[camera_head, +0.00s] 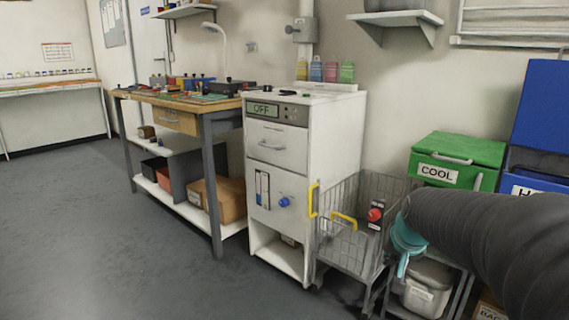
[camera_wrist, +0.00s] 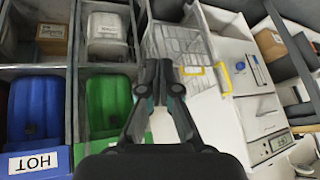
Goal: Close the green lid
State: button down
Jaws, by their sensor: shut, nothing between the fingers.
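The green lid (camera_head: 465,146) tops a green box with a COOL label (camera_head: 437,174) at the right of the head view. It looks low over the box, but I cannot tell whether it is fully shut. A green box part also shows in the wrist view (camera_wrist: 107,103), left of my gripper. My gripper (camera_wrist: 158,68) is shut and empty, with its fingertips close together. It is apart from the green box. In the head view my dark arm covers the area in front of the box's right side, and only a teal part of the gripper end shows.
A blue box with a HOT label (camera_wrist: 38,162) stands beside the green one; a blue panel (camera_head: 541,106) rises behind it. A wire basket cart (camera_head: 343,245) and white cabinet (camera_head: 335,150) stand left of the green box. A grey-lidded bin (camera_head: 428,286) sits below. Open floor lies left.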

jog(key=s+a+n+g+p, duration=0.1)
jog(key=s+a, duration=0.2)
jog(key=s, duration=0.7)
jog(key=s+a+n+g+p, duration=0.1)
jog(key=s+a+n, duration=0.1)
jog(key=s, duration=0.7)
jog(key=shift+s+a+f, duration=0.4)
jog(key=shift+a, duration=0.05)
jog(key=c, duration=1.8)
grip_release()
jog(key=shift+n+t, duration=0.5)
jog(key=shift+t, duration=0.1)
jog(key=s+r, duration=0.1)
jog(key=s+a+r+p, duration=0.1)
jog(key=s+r, duration=0.1)
jog(key=shift+s+a+r, duration=0.15)
jog(key=shift+a+r, duration=0.1)
jog(key=shift+a, duration=0.15)
jog(key=o, duration=0.6)
jog(key=shift+a+r+p, duration=0.15)
jog(key=shift+r+p, duration=0.05)
jog(key=shift+p, duration=0.15)
